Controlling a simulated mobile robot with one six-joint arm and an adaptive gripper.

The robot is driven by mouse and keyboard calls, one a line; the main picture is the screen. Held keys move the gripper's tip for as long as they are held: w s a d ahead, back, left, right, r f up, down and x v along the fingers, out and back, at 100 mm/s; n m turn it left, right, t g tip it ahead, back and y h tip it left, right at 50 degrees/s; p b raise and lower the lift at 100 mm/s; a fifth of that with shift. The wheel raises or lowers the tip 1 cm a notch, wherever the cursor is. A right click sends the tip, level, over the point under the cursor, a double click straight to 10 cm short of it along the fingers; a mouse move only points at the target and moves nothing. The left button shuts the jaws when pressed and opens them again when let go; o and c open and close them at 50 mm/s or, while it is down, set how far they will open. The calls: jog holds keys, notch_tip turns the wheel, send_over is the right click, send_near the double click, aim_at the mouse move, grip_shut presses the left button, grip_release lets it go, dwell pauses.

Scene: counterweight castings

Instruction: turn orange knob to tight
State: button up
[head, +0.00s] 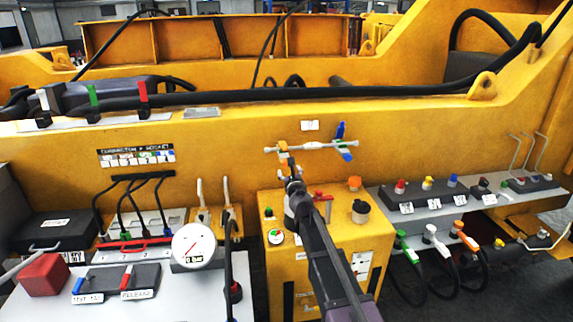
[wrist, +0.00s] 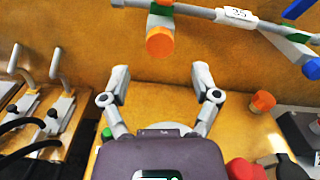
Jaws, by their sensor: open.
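An orange round knob (wrist: 159,42) hangs on a thin grey horizontal bar in front of the yellow wall in the wrist view. In the head view the bar's orange part (head: 283,147) is just beyond my gripper (head: 290,170). My gripper (wrist: 160,78) is open, its two fingers spread wide with nothing between them. The knob is ahead of the fingertips, roughly centred between them, and appears apart from both. A second orange cap (head: 354,183) stands on the yellow box; it is right of my gripper in the wrist view (wrist: 263,100). I cannot read any tight mark.
The bar's right end carries blue handles (head: 341,130). A yellow box (head: 330,240) with a dark cap (head: 360,207) and a red lever lies below my arm. Grey upright levers (wrist: 55,70) stand to the left. Cables and a white gauge (head: 194,246) are further left.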

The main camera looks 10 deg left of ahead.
jog(key=shift+x, duration=3.05)
grip_shut()
